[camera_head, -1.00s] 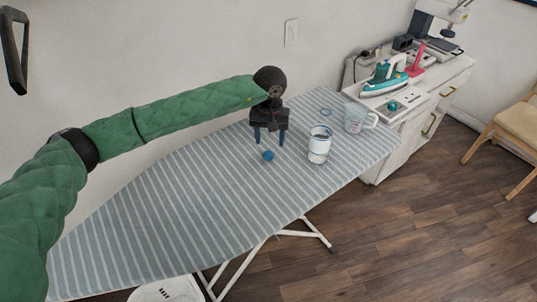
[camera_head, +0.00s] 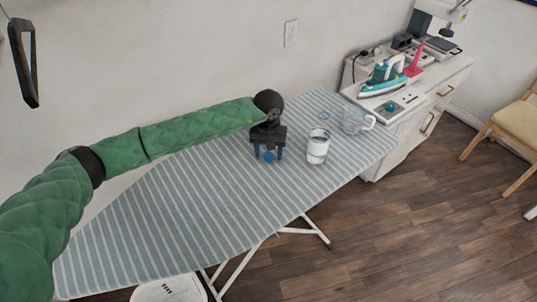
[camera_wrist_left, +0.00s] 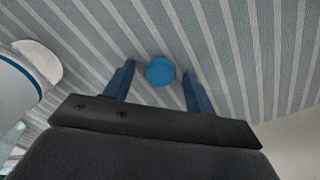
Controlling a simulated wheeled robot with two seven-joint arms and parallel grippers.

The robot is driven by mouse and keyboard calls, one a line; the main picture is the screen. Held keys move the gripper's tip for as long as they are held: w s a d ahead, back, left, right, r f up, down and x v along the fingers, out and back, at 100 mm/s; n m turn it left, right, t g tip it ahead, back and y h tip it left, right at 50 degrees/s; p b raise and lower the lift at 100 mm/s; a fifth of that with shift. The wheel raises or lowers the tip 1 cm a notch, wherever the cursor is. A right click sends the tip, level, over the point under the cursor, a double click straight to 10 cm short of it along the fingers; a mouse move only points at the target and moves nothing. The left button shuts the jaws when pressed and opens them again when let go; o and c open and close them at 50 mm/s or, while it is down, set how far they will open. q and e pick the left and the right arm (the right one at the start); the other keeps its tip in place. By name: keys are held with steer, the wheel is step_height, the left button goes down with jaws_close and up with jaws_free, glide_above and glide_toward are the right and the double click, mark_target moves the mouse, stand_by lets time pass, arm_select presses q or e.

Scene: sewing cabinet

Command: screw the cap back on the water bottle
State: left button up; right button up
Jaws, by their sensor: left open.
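A small round blue cap (camera_head: 268,157) lies on the striped ironing board (camera_head: 190,215). It also shows in the left wrist view (camera_wrist_left: 160,71), between the fingertips and apart from both. My left gripper (camera_head: 268,155) is open, pointing down with its blue fingers on either side of the cap; in the left wrist view the gripper (camera_wrist_left: 157,85) has a gap on each side of it. A white bottle (camera_head: 317,147) with a blue band stands upright to the right of the gripper, its top without a cap. Part of it shows at the left edge of the wrist view (camera_wrist_left: 22,92).
A teal iron (camera_head: 385,78) stands on the white cabinet at the right. The board's left half is clear.

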mark_target(268, 155)
arm_select(q)
steer(key=c, duration=1.1)
steer(key=shift+o, duration=0.2)
steer(key=shift+r, duration=0.15)
step_height(268, 155, up, 4)
steer(key=b, duration=0.3)
steer(key=shift+f, duration=0.25)
steer(key=w+d+r+b, duration=0.5)
steer(key=w+d+r, duration=0.2)
steer(key=w, duration=0.2)
steer(key=shift+d, duration=0.25)
arm_select(e)
steer(key=w+a+r, duration=0.1)
steer(key=r, duration=1.2)
steer(key=w+a+r, duration=0.2)
steer(key=r, duration=1.2)
steer(key=shift+w+a+r+y, duration=0.15)
steer(key=shift+r+y, duration=0.1)
steer(key=shift+y, duration=0.05)
